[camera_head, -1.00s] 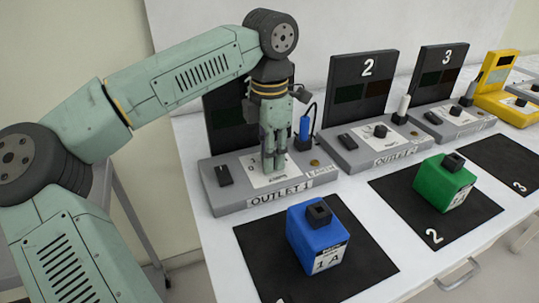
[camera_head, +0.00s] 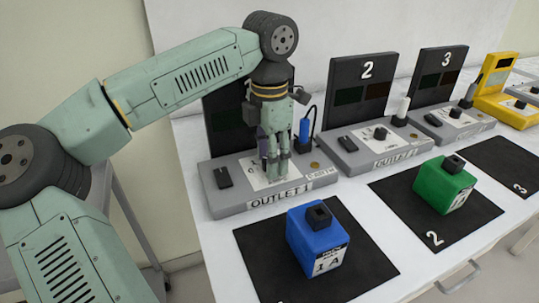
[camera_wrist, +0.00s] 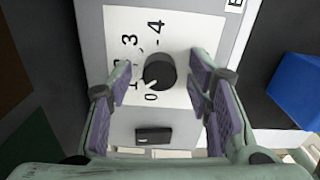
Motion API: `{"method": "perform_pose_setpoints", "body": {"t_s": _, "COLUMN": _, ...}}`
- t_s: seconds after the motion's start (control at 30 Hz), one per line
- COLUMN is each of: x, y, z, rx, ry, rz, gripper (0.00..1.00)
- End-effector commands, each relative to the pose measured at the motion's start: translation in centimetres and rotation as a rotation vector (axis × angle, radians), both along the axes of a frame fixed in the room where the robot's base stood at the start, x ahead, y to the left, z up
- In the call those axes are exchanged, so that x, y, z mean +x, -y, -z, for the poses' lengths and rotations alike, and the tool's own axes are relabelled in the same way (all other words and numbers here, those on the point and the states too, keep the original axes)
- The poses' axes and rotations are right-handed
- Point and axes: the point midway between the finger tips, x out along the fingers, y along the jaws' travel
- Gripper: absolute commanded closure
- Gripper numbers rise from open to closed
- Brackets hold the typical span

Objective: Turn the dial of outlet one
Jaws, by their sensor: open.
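Outlet one is the grey box (camera_head: 228,196) labelled OUTLET 1 in the head view. Its round black dial (camera_wrist: 160,71) shows in the wrist view on a white plate with numbers from 0 to 4. A white mark on the dial points to the lower left, around the 0 and 1. My gripper (camera_head: 276,172) points down over the outlet's plate and hides the dial in the head view. In the wrist view its fingers (camera_wrist: 163,82) are open, one on each side of the dial, with visible gaps. I cannot tell how far above the plate the fingertips are.
A black switch (camera_head: 222,177) is left of the plate. A blue plug (camera_head: 304,131) with a cable stands to the right. A blue block (camera_head: 304,240) sits on a black mat (camera_head: 262,250) in front. Outlet 2 (camera_head: 352,157) is to the right.

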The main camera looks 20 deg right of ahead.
Motion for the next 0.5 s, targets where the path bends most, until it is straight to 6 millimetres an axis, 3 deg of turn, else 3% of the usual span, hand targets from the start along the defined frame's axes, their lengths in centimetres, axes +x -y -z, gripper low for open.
{"method": "perform_pose_setpoints", "body": {"t_s": 0.27, "x": 0.0, "y": 0.0, "z": -0.4, "rx": 0.0, "ry": 0.001, "rz": 0.0, "gripper": 0.54}}
{"method": "perform_pose_setpoints", "body": {"t_s": 0.5, "x": 0.0, "y": 0.0, "z": -4.3, "rx": -0.001, "ry": 0.003, "rz": -0.001, "gripper": 0.54}}
